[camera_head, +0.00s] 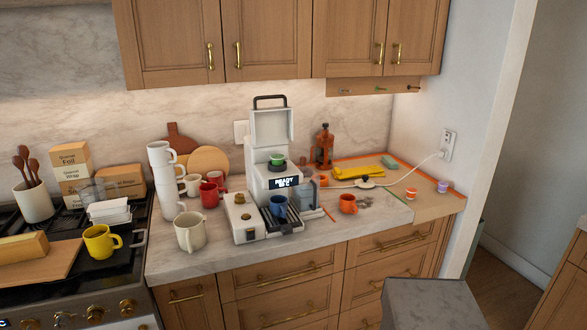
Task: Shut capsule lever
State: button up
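The white capsule machine (258,183) stands on the counter near the middle of the view, its display reading "READY". Its lid (272,128) is raised upright, with the dark lever handle (270,98) at the top. A green capsule (277,158) shows at the open top, below the raised lid. A blue mug (278,206) stands on the drip tray (291,226) at the machine's front. My gripper is not in view.
Red mugs (209,195), a cream pitcher (190,232) and stacked white mugs (163,180) stand left of the machine. An orange cup (348,204), yellow cloth (356,171) and brown bottle (324,146) are to its right. Upper cabinets (270,40) overhang the counter (380,213).

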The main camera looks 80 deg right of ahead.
aim_at(273, 126)
jog(key=u, duration=0.4)
jog(key=k, duration=0.15)
jog(key=z, duration=2.6)
jog(key=i, duration=0.6)
jog(key=z, duration=0.05)
jog(key=k, duration=0.55)
jog(key=z, duration=0.05)
